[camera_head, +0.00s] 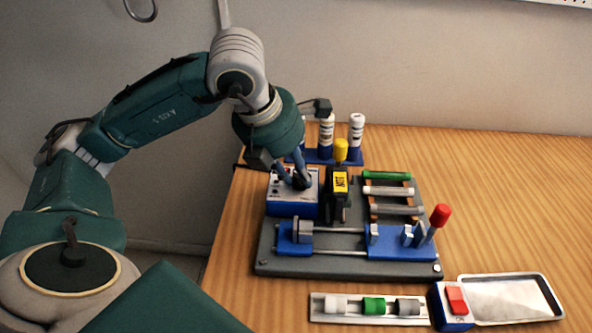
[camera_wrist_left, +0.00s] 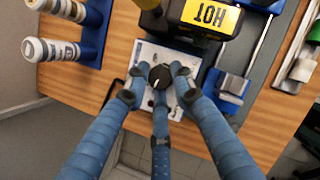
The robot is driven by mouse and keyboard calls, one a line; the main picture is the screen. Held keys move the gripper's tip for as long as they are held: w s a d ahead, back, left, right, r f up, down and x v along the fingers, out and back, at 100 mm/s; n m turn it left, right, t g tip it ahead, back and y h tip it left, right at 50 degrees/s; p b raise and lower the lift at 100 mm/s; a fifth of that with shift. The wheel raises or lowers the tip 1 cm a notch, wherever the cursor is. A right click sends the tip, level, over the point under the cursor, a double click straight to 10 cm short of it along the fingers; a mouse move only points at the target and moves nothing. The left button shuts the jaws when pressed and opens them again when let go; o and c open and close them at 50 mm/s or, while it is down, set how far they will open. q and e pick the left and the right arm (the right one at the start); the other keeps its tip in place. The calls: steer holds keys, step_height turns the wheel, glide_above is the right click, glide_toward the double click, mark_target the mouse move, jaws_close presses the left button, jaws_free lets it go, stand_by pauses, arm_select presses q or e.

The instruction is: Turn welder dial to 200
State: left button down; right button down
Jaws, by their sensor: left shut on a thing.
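The welder control box (camera_head: 285,207) is blue with a white top and stands at the left of the grey base plate. Its black round dial (camera_wrist_left: 160,76) has a white pointer mark and shows in the left wrist view. My left gripper (camera_head: 296,181) reaches down onto the box top, its blue fingers shut around the dial. In the left wrist view the fingers of the left gripper (camera_wrist_left: 159,88) surround the dial on several sides. The scale numbers are too small or covered to read. My right gripper is not in view.
A black block with a yellow HOT label (camera_head: 340,183) stands just right of the box. A blue clamp fixture (camera_head: 385,243) with a red handle (camera_head: 440,215) lies in front. White bottles (camera_head: 356,138) stand behind. A red switch (camera_head: 456,299) and metal tray (camera_head: 545,295) are front right.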

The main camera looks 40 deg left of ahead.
arm_select(q)
steer(key=shift+d+r, duration=0.1)
steer(key=c, duration=1.5)
jaws_free()
steer(key=shift+d, duration=0.1)
steer(key=shift+r, duration=0.4)
steer(key=v, duration=1.1)
steer(key=shift+s, duration=0.25)
